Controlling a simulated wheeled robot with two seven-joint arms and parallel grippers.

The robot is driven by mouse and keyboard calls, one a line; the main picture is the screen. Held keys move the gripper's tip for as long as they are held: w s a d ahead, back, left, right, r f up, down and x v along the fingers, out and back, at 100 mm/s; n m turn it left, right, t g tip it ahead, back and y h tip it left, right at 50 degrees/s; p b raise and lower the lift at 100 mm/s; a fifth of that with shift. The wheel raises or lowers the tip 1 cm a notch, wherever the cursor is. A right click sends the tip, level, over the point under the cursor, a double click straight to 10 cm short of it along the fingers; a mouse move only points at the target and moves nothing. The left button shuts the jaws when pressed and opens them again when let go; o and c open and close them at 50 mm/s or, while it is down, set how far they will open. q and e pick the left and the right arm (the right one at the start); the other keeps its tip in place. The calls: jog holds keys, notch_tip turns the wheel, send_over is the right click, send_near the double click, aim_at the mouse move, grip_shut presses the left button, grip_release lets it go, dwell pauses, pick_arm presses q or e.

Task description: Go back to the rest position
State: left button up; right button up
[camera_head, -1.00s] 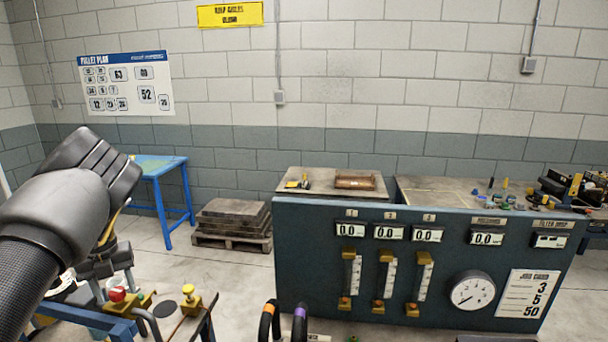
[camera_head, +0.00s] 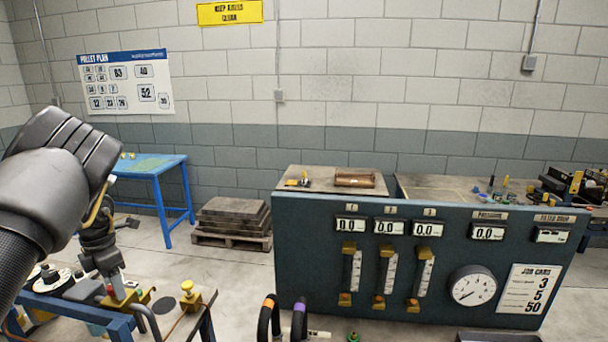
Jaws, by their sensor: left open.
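My left arm comes in from the left edge, and its dark wrist links stand large in front of the wall and the blue table. My left gripper (camera_head: 108,284) points down over the cluttered blue-framed bench at the lower left. Its jaws are open and I see nothing held between them. It is partly mixed up with the fittings behind it. My right gripper is not in view.
A dark blue gauge panel (camera_head: 405,212) fills the lower right. A blue table (camera_head: 160,164) and pallet stack (camera_head: 232,218) stand behind, with bare floor between.

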pick_arm(q)
jog(key=m, duration=0.3)
dwell(0.5)
